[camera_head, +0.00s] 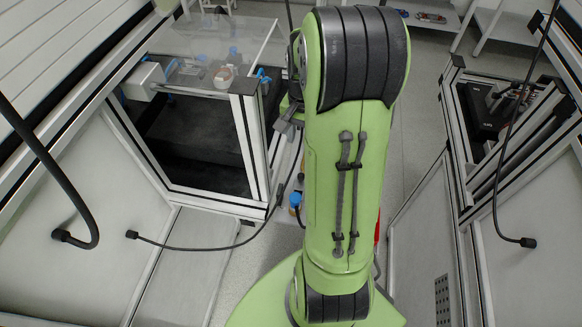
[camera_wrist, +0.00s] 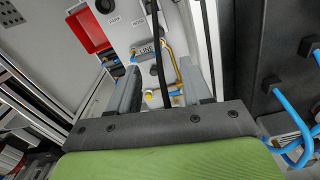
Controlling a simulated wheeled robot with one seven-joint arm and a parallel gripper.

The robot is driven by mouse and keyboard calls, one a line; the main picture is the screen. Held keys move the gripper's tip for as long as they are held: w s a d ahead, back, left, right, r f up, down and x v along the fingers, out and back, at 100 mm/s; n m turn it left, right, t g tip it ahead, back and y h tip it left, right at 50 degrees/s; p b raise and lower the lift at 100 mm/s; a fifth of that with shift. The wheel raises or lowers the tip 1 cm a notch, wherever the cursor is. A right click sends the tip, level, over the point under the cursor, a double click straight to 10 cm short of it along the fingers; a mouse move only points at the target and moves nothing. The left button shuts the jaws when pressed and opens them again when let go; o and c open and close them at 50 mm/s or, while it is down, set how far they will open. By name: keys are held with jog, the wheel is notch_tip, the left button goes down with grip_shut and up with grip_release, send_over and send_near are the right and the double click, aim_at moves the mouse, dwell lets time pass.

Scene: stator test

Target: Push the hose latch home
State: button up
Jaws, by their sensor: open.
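My gripper (camera_wrist: 160,70) is open in the wrist view, with one grey finger on each side. A white panel (camera_wrist: 118,42) lies beyond the fingertips, with dark printed labels, one reading "LINE" (camera_wrist: 146,51). A brass-coloured bent part (camera_wrist: 174,66) and a yellow round end (camera_wrist: 149,96) show between the fingers, beside small blue fittings. I cannot tell which of these is the hose latch. A black hose or cable (camera_wrist: 157,50) runs down between the fingers; I see no grip on it. In the head view my green arm hides most of this area.
A red bin (camera_wrist: 91,31) is left of the panel in the wrist view. Blue hoses (camera_wrist: 288,118) plug into a dark block (camera_wrist: 270,60) at right. In the head view, a framed cabinet (camera_head: 247,150) stands left of my arm, and another frame (camera_head: 460,150) at right.

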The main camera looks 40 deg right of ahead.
aim_at(301, 175)
notch_tip(301, 175, down, 15)
jog(key=b, duration=0.4)
jog(key=shift+s+b, duration=0.1)
jog(key=shift+b, duration=0.2)
jog(key=shift+c, duration=0.3)
grip_shut()
